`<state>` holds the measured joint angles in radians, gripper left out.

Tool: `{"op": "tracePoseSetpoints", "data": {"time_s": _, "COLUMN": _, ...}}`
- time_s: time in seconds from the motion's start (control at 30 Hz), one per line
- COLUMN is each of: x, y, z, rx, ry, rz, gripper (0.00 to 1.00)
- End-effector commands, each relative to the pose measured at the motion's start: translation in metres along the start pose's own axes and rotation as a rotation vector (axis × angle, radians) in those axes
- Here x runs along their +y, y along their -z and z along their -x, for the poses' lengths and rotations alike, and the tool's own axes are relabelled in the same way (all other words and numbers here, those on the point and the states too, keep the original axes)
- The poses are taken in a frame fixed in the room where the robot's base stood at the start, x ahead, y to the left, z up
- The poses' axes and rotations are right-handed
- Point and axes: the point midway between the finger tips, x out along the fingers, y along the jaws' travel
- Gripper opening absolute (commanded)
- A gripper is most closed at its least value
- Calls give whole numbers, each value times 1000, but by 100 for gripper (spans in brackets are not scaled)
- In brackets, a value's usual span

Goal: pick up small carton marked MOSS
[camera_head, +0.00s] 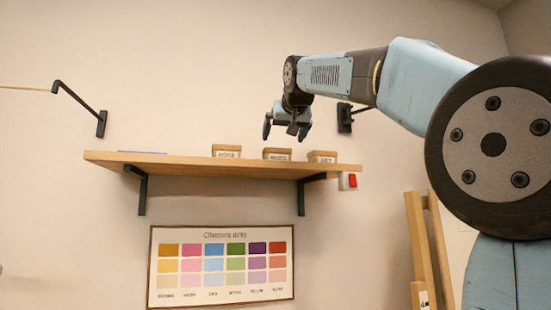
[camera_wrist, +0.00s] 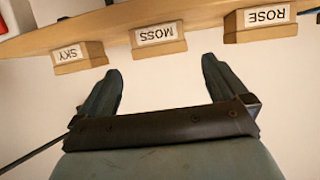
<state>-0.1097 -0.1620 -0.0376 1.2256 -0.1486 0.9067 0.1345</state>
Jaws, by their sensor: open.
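The small carton marked MOSS (camera_wrist: 157,38) is tan with a white label. It shows upside down at the top middle of the wrist view, between the cartons marked SKY (camera_wrist: 78,56) and ROSE (camera_wrist: 262,20). In the head view the middle carton (camera_head: 277,154) on the shelf matches it, though its label is small and blurred. My gripper (camera_wrist: 160,75) is open and empty, with its two fingers apart. The MOSS carton lies beyond the fingertips, roughly in line with the gap, and is not touched. In the head view my gripper (camera_head: 286,133) hangs above the shelf near the middle carton.
The cartons stand spaced apart on a wooden wall shelf (camera_head: 180,159). Black wall brackets flank the shelf. A colour chart (camera_head: 222,267) hangs below.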

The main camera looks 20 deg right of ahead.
Motion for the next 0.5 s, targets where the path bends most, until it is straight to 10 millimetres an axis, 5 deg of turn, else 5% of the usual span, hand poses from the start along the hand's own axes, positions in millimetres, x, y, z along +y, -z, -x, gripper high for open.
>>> {"op": "tracePoseSetpoints", "data": {"time_s": 0.5, "x": 2, "y": -2, "z": -41, "rx": -3, "ry": -2, "rz": 0, "gripper": 100}}
